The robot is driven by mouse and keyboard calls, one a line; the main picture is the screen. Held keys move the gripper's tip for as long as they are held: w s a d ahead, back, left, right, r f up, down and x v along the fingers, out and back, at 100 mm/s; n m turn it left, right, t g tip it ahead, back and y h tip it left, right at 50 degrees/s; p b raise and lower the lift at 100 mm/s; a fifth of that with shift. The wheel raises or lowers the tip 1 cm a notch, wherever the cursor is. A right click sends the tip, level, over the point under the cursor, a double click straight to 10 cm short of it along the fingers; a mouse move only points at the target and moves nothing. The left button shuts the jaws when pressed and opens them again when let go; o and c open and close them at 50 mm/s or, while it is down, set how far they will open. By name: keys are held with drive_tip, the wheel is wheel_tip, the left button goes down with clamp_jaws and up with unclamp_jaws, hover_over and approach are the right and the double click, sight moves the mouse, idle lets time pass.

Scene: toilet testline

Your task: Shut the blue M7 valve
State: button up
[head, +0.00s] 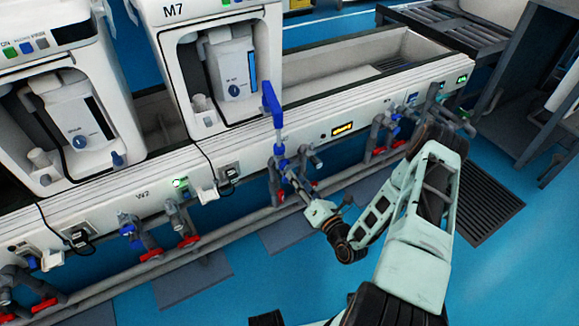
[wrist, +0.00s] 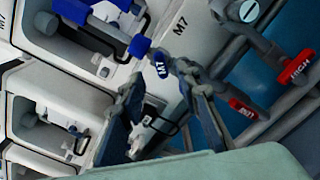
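The blue M7 valve (head: 279,150) is a small blue knob on the pipework below the front panel of the machine marked M7. My gripper (head: 287,174) reaches in from the lower right in the head view, close to the valve. In the wrist view my gripper (wrist: 162,85) is open, with one finger on each side of the knob. I cannot tell whether either finger touches it. The pipe behind the knob is partly hidden.
A taller blue handle (head: 271,104) stands just above the valve. A red valve marked HIGH (wrist: 298,66) and another red valve (wrist: 243,108) are to the right in the wrist view. Grey pipes (head: 225,232) run along the front. The blue floor (head: 250,290) is largely open.

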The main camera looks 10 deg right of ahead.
sight(287, 165)
drive_tip(key=b+x, duration=0.1)
drive_tip(key=x, duration=0.5)
drive_tip(key=shift+w+a, duration=0.1)
drive_tip(key=shift+w, duration=0.3)
clamp_jaws()
